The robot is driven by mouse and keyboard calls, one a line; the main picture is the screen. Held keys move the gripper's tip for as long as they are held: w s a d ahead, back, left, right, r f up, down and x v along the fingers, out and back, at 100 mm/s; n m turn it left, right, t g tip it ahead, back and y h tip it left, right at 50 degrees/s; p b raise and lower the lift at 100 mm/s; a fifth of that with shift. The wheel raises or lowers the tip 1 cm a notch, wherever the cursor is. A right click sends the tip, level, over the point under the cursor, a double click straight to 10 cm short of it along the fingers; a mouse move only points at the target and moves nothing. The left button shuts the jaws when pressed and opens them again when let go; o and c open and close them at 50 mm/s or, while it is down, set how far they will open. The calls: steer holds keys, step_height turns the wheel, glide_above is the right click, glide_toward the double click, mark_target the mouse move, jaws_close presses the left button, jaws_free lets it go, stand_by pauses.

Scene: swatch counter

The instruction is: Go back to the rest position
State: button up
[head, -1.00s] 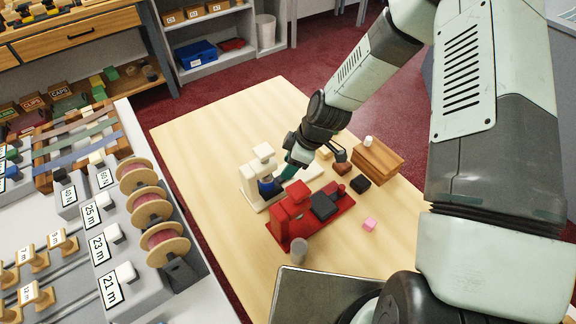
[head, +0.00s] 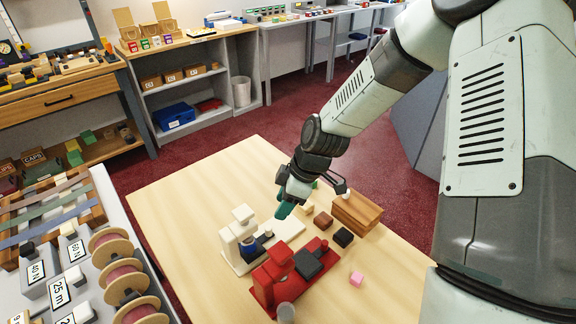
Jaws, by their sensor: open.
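My gripper (head: 282,204) hangs over the wooden table (head: 180,205), pointing down, with its teal fingers apart. Nothing shows between the fingers, though the view of them is small. It is above and just behind the white device (head: 232,250), which has a blue part (head: 249,248) at its middle. The red device (head: 268,289) with a dark grey block (head: 309,264) on it stands nearer, below the gripper in the picture.
A wooden box (head: 358,212) stands right of the gripper. Near it are a black block (head: 344,237), a brown block (head: 323,221) and a tan block (head: 306,209). A pink cube (head: 356,279) and a grey cylinder (head: 286,312) lie nearer. The table's left part is bare.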

steer(key=s+d+r+m+t+h, duration=0.1)
steer(key=s+d+r+m+h, duration=0.25)
steer(key=r, duration=0.65)
steer(key=s+d+r+m+t+h, duration=0.1)
steer(key=s+d+r+m+t, duration=0.1)
steer(key=d+r+m, duration=0.65)
steer(key=s+d+r+m+t, duration=0.2)
steer(key=s+r+m, duration=0.3)
steer(key=s+r, duration=0.7)
steer(key=s+d, duration=0.1)
steer(key=s, duration=0.2)
steer(key=shift+r+m+t, duration=0.3)
steer(key=shift+r, duration=0.05)
